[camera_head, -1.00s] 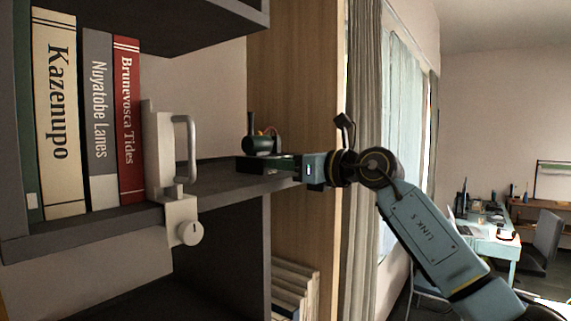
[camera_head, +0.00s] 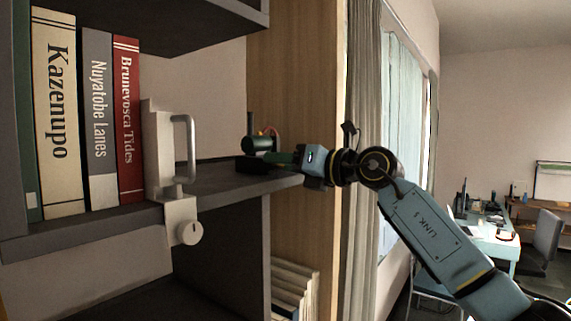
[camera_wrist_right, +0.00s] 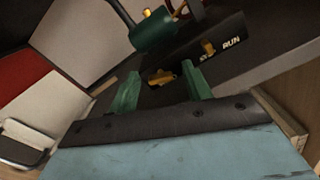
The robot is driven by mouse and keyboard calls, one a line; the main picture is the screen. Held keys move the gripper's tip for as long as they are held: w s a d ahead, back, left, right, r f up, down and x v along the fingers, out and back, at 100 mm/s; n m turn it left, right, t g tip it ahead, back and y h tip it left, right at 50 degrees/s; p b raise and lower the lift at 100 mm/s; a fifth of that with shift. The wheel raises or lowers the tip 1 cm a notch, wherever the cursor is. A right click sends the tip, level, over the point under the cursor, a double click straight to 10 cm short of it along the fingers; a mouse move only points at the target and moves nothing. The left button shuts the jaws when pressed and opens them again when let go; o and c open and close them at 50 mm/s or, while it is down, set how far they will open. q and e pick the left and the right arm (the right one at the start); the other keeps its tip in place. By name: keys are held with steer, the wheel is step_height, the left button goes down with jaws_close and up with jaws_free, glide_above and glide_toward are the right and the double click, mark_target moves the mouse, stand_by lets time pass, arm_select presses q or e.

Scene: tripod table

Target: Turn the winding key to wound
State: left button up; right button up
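A small dark green machine with a cylindrical body (camera_head: 262,145) stands on the shelf in the head view. In the right wrist view its green cylinder (camera_wrist_right: 153,34) sits near a dark base marked "RUN" (camera_wrist_right: 232,40), with a small brass lever (camera_wrist_right: 208,47). A brass winged piece, which looks like the winding key (camera_wrist_right: 161,77), shows between the finger tips. My right gripper (camera_head: 283,157) is beside the machine. In the right wrist view its green fingers (camera_wrist_right: 160,72) are apart, with visible gaps beside the key. My left gripper is not in view.
The dark shelf (camera_head: 225,182) is bare between the machine and a pale clamp-like bookend with a handle (camera_head: 160,150). Several upright books (camera_head: 100,120) stand at left. An upper shelf (camera_head: 170,30) overhangs. A wooden panel (camera_head: 290,80) rises behind my gripper.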

stand_by(0.6)
steer(key=n, duration=0.4)
steer(key=shift+s+a, duration=0.1)
steer(key=b+v, duration=0.6)
steer(key=v, duration=0.8)
steer(key=w+d+f+m+t+b, duration=0.1)
steer(key=w+f+m, duration=0.2)
steer(key=f, duration=0.8)
steer(key=w+d+f+m+t+b, duration=0.1)
steer(key=w+f+m, duration=0.2)
steer(key=f+m, duration=0.5)
steer(key=w+d+f+m+t+b, duration=0.1)
steer(key=w+f+m, duration=0.3)
steer(key=f, duration=1.1)
steer(key=shift+d+f+m+t+b, duration=0.3)
steer(key=shift+m+t+b, duration=0.2)
steer(key=shift+m, duration=0.3)
